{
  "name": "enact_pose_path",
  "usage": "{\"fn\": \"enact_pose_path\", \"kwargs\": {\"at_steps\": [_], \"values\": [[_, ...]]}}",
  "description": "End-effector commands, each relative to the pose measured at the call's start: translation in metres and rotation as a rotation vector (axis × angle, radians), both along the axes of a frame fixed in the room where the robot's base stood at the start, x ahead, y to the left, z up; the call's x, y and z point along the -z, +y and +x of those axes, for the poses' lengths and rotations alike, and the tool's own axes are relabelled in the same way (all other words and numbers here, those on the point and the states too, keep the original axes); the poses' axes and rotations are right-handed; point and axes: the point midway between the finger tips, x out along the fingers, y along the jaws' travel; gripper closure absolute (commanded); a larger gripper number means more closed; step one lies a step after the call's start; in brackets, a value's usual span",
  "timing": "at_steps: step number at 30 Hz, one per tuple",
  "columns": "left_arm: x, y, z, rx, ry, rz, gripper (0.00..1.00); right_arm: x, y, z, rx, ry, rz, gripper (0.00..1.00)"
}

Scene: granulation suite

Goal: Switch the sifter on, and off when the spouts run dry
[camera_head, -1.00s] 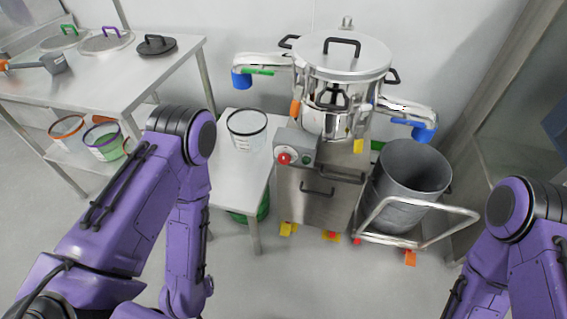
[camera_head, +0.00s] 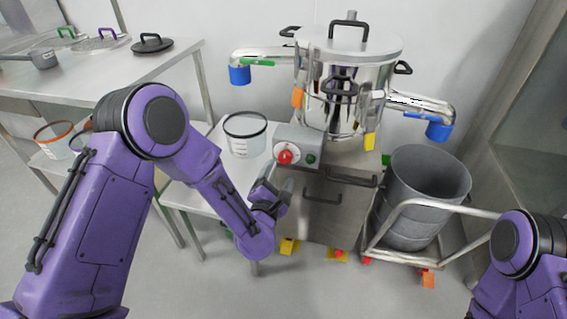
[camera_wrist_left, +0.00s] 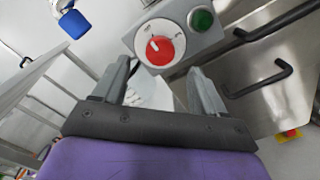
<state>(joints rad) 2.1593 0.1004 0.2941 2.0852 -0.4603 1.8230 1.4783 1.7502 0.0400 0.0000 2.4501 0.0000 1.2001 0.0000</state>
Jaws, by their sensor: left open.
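The sifter (camera_head: 345,75) is a steel drum with a lid on a steel cabinet. Its control box (camera_head: 298,146) carries a red rotary switch (camera_head: 285,157) and a green button (camera_head: 311,159); both also show in the left wrist view, the red switch (camera_wrist_left: 160,50) ahead of the fingers and the green button (camera_wrist_left: 201,19) to its right. My left gripper (camera_wrist_left: 160,85) is open and empty, just below and in front of the red switch, apart from it. The left spout (camera_head: 240,74) and right spout (camera_head: 439,131) end in blue sleeves. I cannot see any flow from them. My right gripper is out of view.
A clear tub (camera_head: 246,146) stands on the small table (camera_head: 196,199) below the left spout. A grey bin (camera_head: 428,190) on a wheeled frame stands below the right spout. A bench (camera_head: 110,75) with lids is at the back left.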

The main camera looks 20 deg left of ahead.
Motion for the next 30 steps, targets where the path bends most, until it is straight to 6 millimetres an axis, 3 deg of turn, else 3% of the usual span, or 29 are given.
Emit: {"fn": "enact_pose_path", "kwargs": {"at_steps": [3, 9, 18, 19, 24, 30], "values": [[0.0, 0.001, 0.027, -0.001, -0.001, 0.001, 0.28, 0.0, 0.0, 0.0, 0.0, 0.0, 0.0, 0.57], [0.001, 0.002, 0.056, -0.001, 0.001, 0.002, 0.28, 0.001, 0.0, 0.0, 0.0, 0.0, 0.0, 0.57], [0.001, 0.002, 0.061, -0.001, 0.004, 0.003, 0.28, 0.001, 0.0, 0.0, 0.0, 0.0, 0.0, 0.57], [0.001, 0.002, 0.061, -0.001, 0.004, 0.003, 0.32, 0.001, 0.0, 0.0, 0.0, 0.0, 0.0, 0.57], [0.001, 0.002, 0.061, -0.001, 0.004, 0.003, 0.84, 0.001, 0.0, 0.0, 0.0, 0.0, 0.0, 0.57], [0.001, 0.002, 0.061, 0.001, 0.004, 0.01, 0.84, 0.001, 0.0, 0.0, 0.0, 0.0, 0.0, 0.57]]}}
